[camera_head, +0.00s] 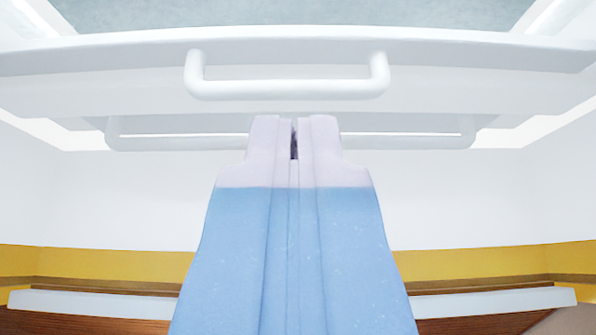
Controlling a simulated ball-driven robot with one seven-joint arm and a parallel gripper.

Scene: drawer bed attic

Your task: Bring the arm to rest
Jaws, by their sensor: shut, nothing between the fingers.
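My gripper (294,130) shows in the middle of the view, with a blue body and pale fingertips. Its two fingers are shut with only a thin dark slit between them, and nothing is held. The fingertips lie just below a white bar handle (287,90) in the picture. I cannot tell how far apart they are in depth. The handle is fixed to a white panel (480,85) that spans the upper part of the view.
A second, wider white handle (160,142) lies behind the fingertips, partly hidden by them. A grey-blue surface (300,12) shows at the top. White walls (120,195), a yellow band (110,263) and a white ledge with wood (90,303) lie lower down.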

